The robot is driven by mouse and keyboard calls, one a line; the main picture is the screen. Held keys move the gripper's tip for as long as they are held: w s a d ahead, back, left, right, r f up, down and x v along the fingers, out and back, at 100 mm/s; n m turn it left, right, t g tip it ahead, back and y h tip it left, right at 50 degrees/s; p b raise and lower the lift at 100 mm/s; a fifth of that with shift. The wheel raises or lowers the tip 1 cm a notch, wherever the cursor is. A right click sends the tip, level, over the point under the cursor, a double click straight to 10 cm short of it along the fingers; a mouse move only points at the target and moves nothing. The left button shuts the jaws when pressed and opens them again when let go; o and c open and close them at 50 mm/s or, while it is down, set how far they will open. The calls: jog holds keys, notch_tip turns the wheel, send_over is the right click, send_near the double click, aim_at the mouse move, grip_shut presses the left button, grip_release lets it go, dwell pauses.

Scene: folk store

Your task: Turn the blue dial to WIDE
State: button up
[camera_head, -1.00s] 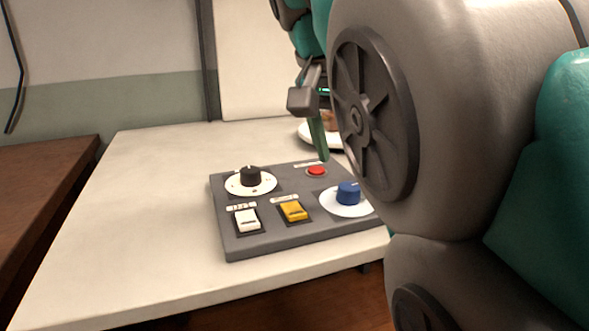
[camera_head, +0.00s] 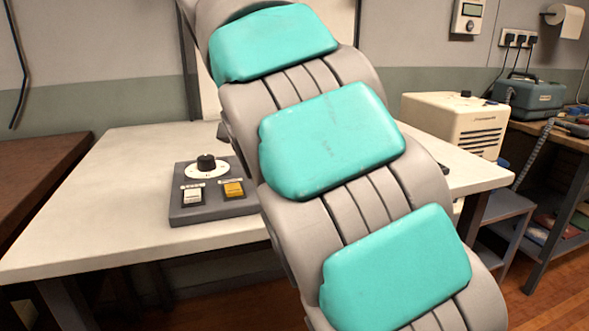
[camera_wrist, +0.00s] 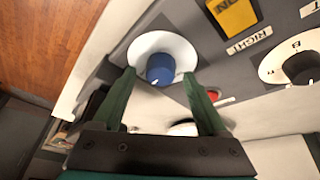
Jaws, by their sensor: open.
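The blue dial (camera_wrist: 160,69) sits on a round white disc (camera_wrist: 160,45) on a grey control panel (camera_head: 215,207). A small white mark shows on the dial's lower edge in the wrist view. I cannot read any WIDE label. My gripper (camera_wrist: 159,74) is open, its two green fingers spread to the left and right of the dial. I cannot tell whether either finger touches it. In the head view my arm hides the blue dial, the gripper and the panel's right part.
The panel also has a black dial (camera_head: 206,162), a white switch (camera_head: 193,196), a yellow switch (camera_head: 233,189) and a red button (camera_wrist: 213,94) close by the right finger. The pale table (camera_head: 95,215) is clear left of the panel. A cream box (camera_head: 455,122) stands at right.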

jog(key=shift+w+f, duration=0.1)
jog(key=shift+f, duration=0.05)
jog(key=shift+c, duration=0.3)
grip_shut()
dwell(0.4)
